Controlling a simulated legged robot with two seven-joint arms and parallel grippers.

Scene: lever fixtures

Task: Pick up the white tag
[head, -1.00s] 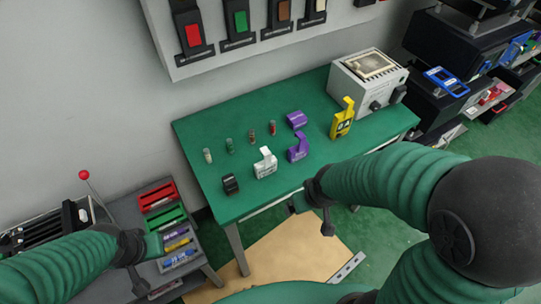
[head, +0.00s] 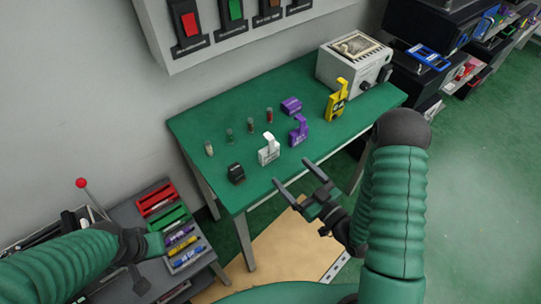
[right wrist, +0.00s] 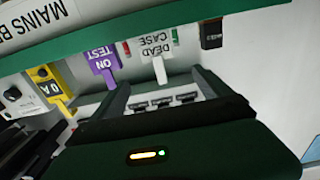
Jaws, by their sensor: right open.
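The white tag (head: 268,151) stands upright near the front edge of the green table, between a black tag and a purple one. In the right wrist view the white tag (right wrist: 157,46) shows its "DEAD CASE" lettering upside down. My right gripper (head: 294,172) is open and empty just off the table's front edge, with its fingers pointing toward the white tag but apart from it. Its two fingers (right wrist: 160,82) also show in the right wrist view, below the tag. My left gripper (head: 140,280) is at the lower left by the grey side table; its jaws are unclear.
On the green table (head: 215,185) stand a black tag (head: 236,173), a purple tag (head: 298,130), another purple piece (head: 291,105), a yellow tag (head: 337,100), several small vials behind, and a grey box (head: 350,65). A grey side table holds coloured trays (head: 156,199).

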